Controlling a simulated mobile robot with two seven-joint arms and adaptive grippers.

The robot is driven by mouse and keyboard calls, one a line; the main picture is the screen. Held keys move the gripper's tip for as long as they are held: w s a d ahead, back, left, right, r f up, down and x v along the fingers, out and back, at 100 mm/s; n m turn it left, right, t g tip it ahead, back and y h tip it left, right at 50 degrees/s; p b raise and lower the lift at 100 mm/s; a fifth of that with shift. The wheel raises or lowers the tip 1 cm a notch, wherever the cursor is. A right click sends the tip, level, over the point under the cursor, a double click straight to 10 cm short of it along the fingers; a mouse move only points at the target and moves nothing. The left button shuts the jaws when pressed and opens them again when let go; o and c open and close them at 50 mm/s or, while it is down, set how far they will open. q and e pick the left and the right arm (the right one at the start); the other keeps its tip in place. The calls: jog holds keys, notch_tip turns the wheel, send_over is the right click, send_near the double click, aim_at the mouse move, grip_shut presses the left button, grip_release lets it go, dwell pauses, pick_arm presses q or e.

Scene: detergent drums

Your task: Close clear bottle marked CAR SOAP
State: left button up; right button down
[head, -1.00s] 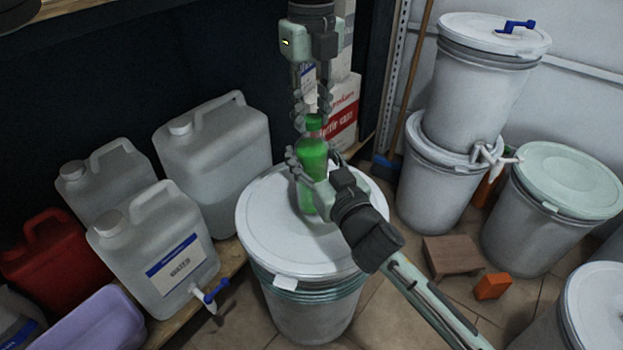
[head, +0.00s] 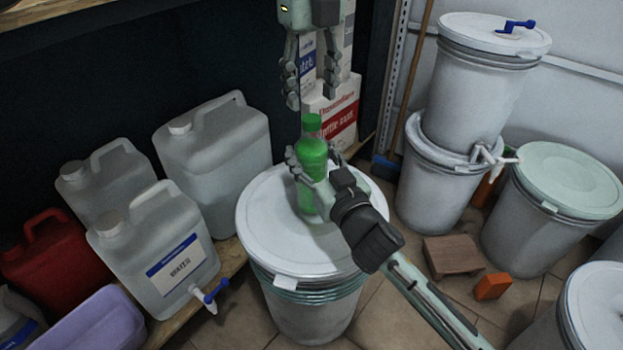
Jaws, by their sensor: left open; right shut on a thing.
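The bottle (head: 312,162) stands upright on the lid of a white drum (head: 262,235). Its contents look green, and a green cap (head: 311,123) sits on its neck. No CAR SOAP marking can be read from here. My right gripper (head: 312,172) is shut around the bottle's body from the front right, hiding part of its lower side. My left gripper (head: 312,98) is open and empty. It points down above the cap, with a gap between its fingertips and the cap.
White jugs (head: 165,255), a red can (head: 50,255) and a lilac tub (head: 95,325) stand at the left. Cartons (head: 338,110) stand behind the bottle. Stacked drums (head: 480,90) and a green-lidded drum (head: 560,200) stand at the right. A brown block (head: 453,257) lies on the floor.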

aim_at(311, 118)
pick_arm(q)
jog(key=shift+d, duration=0.1)
jog(key=shift+c, duration=0.4)
jog(key=shift+s+d+r+m, duration=0.3)
jog(key=shift+d+r, duration=0.15)
jog(key=shift+d, duration=0.15)
jog(key=shift+d+r, duration=0.1)
jog(key=shift+r, duration=0.25)
jog(key=shift+w+a+r, duration=0.1)
jog(key=shift+a+r, duration=0.15)
jog(key=shift+r, duration=0.35)
jog(key=shift+w+a+r, duration=0.2)
jog(key=shift+a+r, duration=0.15)
jog(key=shift+a, duration=0.2)
jog(key=shift+f, duration=4)
